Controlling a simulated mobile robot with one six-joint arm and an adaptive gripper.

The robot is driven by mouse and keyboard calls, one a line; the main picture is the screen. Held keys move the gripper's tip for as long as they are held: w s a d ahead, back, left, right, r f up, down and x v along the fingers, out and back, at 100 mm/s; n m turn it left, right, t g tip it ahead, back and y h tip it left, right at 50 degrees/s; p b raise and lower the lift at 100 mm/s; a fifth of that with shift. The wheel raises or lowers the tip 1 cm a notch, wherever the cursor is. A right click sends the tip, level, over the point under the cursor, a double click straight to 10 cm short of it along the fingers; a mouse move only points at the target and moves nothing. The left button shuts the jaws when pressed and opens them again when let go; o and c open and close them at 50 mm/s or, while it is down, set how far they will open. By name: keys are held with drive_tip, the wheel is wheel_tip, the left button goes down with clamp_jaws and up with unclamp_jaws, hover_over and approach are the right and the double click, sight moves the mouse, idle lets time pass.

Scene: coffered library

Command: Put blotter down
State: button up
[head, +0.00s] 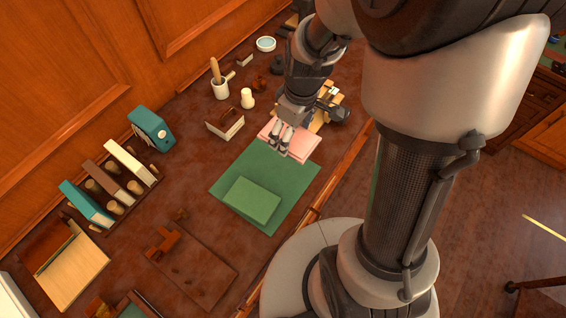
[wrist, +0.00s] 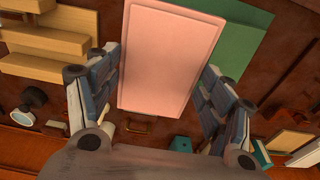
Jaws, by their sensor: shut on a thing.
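The blotter shows as a flat pink slab with a paler rim (head: 304,143). In the wrist view the pink blotter (wrist: 171,55) lies between the two fingers, which stand at its long sides. My gripper (head: 279,146) is shut on it, pointing down over the desk; it also shows in the wrist view (wrist: 160,70). In the head view the fingers and wrist hide part of the blotter. It overlaps the far edge of the green desk mat (head: 226,178). I cannot tell whether it touches the desk or hangs just above it.
A green book-like block (head: 252,200) lies on the mat. A pale holder with a brown handle (head: 226,124), a mortar with pestle (head: 219,86) and a white jar (head: 247,98) stand behind. Wooden steps (wrist: 45,40) are beside my gripper. Upright binders (head: 127,160) stand left.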

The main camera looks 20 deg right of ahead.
sight(288, 166)
wheel_tip(288, 166, down, 14)
drive_tip(key=b, duration=0.5)
drive_tip(key=shift+f, duration=0.25)
drive_tip(key=shift+f, duration=0.2)
drive_tip(key=o, duration=1.1)
drive_tip(key=shift+c, duration=0.2)
drive_tip(key=shift+r, duration=0.2)
